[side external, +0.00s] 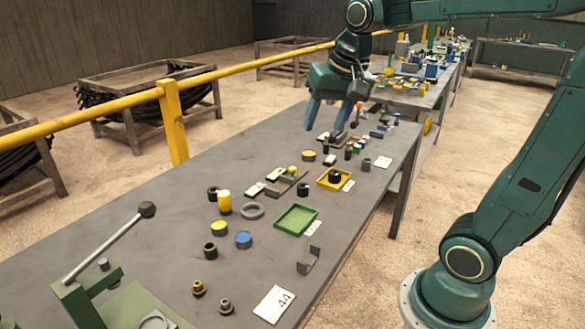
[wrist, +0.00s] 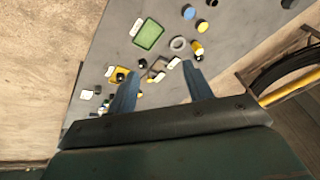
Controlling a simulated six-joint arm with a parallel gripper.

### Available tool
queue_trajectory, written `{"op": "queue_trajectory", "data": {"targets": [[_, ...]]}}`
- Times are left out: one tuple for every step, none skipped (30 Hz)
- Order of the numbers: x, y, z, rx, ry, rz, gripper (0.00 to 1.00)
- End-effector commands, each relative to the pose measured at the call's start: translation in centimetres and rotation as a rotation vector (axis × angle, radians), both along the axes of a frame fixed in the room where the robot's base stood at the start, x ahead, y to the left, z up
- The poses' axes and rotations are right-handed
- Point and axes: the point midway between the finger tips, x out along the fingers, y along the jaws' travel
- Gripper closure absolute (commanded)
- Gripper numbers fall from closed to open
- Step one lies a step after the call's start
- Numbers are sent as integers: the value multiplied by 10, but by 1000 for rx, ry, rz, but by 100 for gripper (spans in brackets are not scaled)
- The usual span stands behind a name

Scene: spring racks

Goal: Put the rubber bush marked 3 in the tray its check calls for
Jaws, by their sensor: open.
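Several black bushes stand on the grey table: one (side external: 210,250) near the front, one (side external: 213,193) by a yellow cylinder, one (side external: 303,189) further right. Another black piece (side external: 334,175) sits in the yellow tray (side external: 322,182). I cannot read a 3 on any of them. The green tray (side external: 297,220) is empty; it also shows in the wrist view (wrist: 149,34). White cards lie beside both trays, their print too small to read. Low grey fixtures with white plates (side external: 270,183) stand behind the trays. My gripper (side external: 323,132) is open and empty, above the table's far part.
A green lever press (side external: 130,298) stands at the front left. A card reading 44 (side external: 274,304), a bent bracket (side external: 308,261), brass fittings, a grey ring (side external: 251,210) and yellow- and blue-topped cylinders are spread about. A yellow rail (side external: 240,69) runs behind the table.

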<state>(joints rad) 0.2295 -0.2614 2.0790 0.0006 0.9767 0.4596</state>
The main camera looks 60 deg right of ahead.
Motion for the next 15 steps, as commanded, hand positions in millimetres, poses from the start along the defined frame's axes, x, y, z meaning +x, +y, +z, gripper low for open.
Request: {"op": "queue_trajectory", "data": {"targets": [[-13,10,0,-16,-13,58,49],[-19,15,0,-26,-18,92,49],[-28,21,-2,-39,-26,136,49],[-35,26,-3,-49,-32,171,49],[-41,30,-4,-59,-37,205,49],[-50,35,-6,-73,-45,249,49],[-57,39,-8,-83,-52,283,49],[-63,43,-10,-93,-58,316,49],[-72,48,-13,-107,-67,359,49],[-78,51,-15,-117,-72,391,49],[-84,54,-18,-127,-77,423,49],[-92,57,-21,-141,-85,463,49],[-97,60,-24,-149,-90,489,49],[-101,62,-26,-158,-95,516,49],[-107,64,-29,-168,-101,547,49]]}}
